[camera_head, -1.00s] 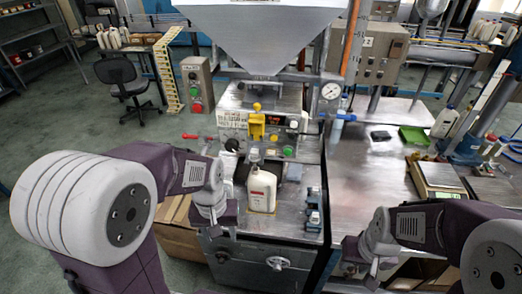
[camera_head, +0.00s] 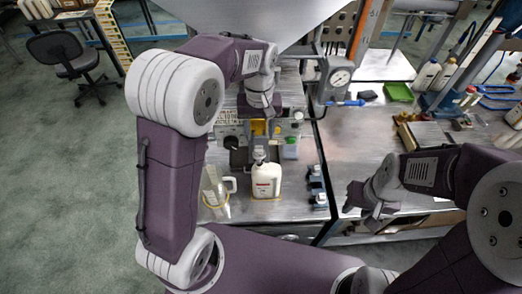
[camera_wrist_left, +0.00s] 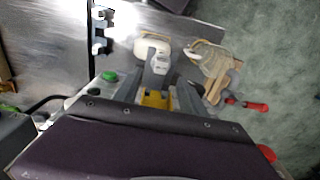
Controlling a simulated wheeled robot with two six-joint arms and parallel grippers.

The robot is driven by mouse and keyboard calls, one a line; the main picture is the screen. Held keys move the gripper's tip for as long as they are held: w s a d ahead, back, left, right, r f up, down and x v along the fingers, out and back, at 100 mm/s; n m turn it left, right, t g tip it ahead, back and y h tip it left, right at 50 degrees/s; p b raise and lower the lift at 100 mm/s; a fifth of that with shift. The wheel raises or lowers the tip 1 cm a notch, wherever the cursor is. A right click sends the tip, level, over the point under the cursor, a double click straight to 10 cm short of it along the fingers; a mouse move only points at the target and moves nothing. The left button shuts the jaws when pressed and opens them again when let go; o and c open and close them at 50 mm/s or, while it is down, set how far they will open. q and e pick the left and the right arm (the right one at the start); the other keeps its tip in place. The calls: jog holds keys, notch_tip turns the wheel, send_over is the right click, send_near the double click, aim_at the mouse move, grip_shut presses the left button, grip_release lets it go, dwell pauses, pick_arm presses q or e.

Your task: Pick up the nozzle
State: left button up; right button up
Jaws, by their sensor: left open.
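The yellow nozzle (camera_head: 258,127) is on the front of the filling machine, above the white bottle (camera_head: 266,180). My left gripper (camera_head: 261,112) is at the machine front, right at the nozzle and partly covering it from above. In the left wrist view, the open left gripper (camera_wrist_left: 165,92) has the yellow nozzle (camera_wrist_left: 154,99) close by its fingers. I cannot tell whether they touch it. My right gripper (camera_head: 362,197) hangs over the right bench, apart from the nozzle; its jaw opening is unclear.
A clear jug (camera_head: 217,192) stands left of the bottle; it also shows in the left wrist view (camera_wrist_left: 208,62). A pressure gauge (camera_head: 339,77) is right of my left gripper. Small dark fittings (camera_head: 317,185) are right of the bottle. A green tray (camera_head: 398,91) lies on the right bench.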

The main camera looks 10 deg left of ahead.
aim_at(259, 147)
pick_arm(q)
jog(key=shift+w+a+f, duration=0.25)
jog(key=shift+a+f, duration=0.1)
jog(key=shift+f, duration=0.25)
jog(key=shift+w+a+f, duration=0.25)
jog(key=shift+a+f, duration=0.05)
jog(key=shift+f, duration=0.3)
jog(key=f, duration=0.1)
jog(key=f+p, duration=0.1)
jog(key=d+f+p, duration=0.1)
jog(key=shift+s+f, duration=0.35)
jog(key=shift+f, duration=0.35)
jog(key=shift+w+a+f, duration=0.1)
jog(key=shift+w+f, duration=0.1)
jog(key=c, duration=0.7)
grip_shut()
jog(key=shift+s, duration=0.1)
pick_arm(e)
jog(key=shift+w+a+r, duration=0.15)
jog(key=shift+a+r, duration=0.05)
jog(key=shift+r, duration=0.35)
jog(key=shift+w+a+r, duration=0.1)
jog(key=shift+a+r, duration=0.05)
jog(key=shift+r, duration=0.35)
